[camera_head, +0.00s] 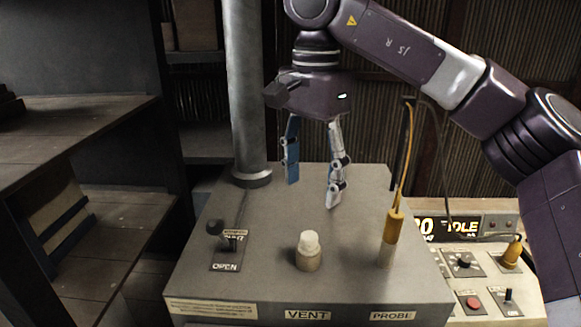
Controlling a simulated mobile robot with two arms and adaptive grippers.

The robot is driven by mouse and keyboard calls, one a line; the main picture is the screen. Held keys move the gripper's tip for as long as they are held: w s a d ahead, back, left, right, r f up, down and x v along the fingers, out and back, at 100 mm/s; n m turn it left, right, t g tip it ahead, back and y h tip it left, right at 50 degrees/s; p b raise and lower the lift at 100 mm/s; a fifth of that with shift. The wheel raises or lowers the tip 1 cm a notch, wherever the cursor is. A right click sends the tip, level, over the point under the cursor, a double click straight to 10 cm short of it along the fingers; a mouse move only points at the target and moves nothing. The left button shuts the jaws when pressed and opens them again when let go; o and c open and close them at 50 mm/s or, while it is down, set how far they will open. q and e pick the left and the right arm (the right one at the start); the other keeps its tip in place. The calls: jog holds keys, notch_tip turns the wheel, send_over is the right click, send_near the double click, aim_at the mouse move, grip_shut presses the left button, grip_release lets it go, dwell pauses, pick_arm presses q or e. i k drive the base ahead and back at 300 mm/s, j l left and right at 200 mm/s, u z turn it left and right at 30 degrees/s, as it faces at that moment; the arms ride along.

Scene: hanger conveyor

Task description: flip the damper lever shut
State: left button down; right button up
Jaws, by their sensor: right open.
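The damper lever (217,227) has a dark knob and sits on the left part of the grey box top. Its small plate reads OPEN at the near edge; the label at its far side is partly covered and hard to read. The lever leans toward the left, and I cannot tell its exact position. My right gripper (312,194) hangs over the middle of the box, fingers pointing down, open and empty. It is to the right of the lever and farther back, apart from it. My left gripper is out of view.
A pale vent knob (308,250) stands in the middle of the grey box (360,232). A yellow probe (393,226) with a cable stands at its right. A metal pipe (247,90) rises behind the lever. Shelves (80,140) are at left; a control panel (482,275) is at right.

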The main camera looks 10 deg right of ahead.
aim_at(214, 226)
jog(key=k, duration=1.5)
